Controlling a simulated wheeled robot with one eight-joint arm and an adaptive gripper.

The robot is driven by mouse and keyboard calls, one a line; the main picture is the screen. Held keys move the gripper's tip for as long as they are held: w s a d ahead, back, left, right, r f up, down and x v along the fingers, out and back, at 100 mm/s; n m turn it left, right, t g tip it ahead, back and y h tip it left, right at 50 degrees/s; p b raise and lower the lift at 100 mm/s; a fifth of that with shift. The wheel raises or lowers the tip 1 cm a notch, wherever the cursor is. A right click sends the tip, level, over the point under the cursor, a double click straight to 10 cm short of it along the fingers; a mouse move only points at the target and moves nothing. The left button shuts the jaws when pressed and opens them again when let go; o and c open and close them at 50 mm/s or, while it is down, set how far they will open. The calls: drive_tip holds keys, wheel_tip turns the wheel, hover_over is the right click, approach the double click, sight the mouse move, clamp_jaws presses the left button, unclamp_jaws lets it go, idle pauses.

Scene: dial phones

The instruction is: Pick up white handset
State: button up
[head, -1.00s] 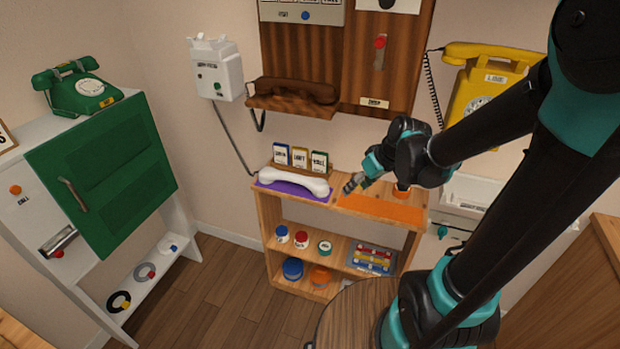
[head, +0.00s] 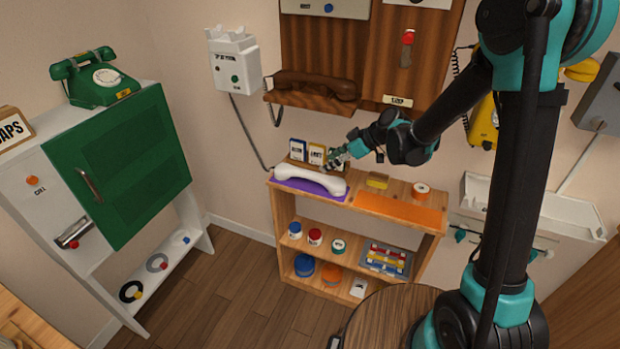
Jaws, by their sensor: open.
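The white handset (head: 308,179) lies on a purple mat (head: 331,196) at the left end of the wooden shelf's top. A cord runs from the white wall phone (head: 234,62) down toward it. My gripper (head: 334,165) is open and empty, just above and behind the right end of the handset. From this view I cannot tell whether its fingers touch the handset. It partly hides the cards behind.
Upright cards (head: 298,150) stand in a wooden holder behind the handset. A brown handset (head: 315,85) rests on a wall ledge above.

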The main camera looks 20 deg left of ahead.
sight(310, 172)
drive_tip(key=x, duration=1.1)
drive_tip(key=shift+s+r, duration=0.1)
clamp_jaws()
